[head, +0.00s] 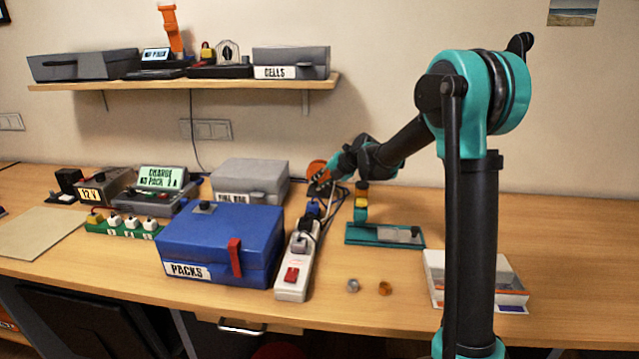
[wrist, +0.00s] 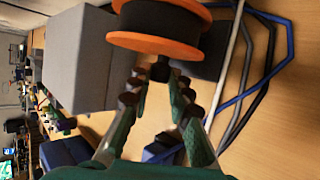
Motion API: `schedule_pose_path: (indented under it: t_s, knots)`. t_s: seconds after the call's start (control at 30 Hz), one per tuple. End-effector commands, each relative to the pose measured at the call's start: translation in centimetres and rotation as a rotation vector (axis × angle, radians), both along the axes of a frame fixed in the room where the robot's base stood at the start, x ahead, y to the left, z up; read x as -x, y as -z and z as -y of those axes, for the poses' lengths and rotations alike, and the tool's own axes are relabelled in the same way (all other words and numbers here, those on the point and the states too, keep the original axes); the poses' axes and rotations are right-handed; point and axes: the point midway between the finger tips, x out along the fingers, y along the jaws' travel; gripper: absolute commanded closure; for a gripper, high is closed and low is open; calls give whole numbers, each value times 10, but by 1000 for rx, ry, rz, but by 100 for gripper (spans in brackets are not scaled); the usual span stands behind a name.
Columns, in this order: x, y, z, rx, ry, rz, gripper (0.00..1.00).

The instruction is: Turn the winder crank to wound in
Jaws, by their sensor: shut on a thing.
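The winder (head: 316,169) shows in the head view as a small orange reel at the back of the bench, partly hidden by my gripper (head: 324,187). In the wrist view the winder (wrist: 160,28) has orange flanges and a dark drum. Its black crank knob (wrist: 160,72) sticks out towards me, between the fingertips of my gripper (wrist: 160,88). My gripper is shut on the crank knob. The winder's base is mostly hidden, and I cannot read any wound-in mark.
A grey box (wrist: 78,55) stands close on the left of the winder. Blue, black and white cables (wrist: 262,75) run on its right. In the head view, a blue box (head: 215,240), a power strip (head: 293,268) and a teal stand (head: 385,236) stand in front.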

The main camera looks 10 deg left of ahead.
Motion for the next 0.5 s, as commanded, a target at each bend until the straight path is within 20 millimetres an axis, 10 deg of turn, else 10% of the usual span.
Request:
schedule_pose_path:
  t_s: [0.5]
  knots:
    - [0,1,-2,-177,0,6,100]
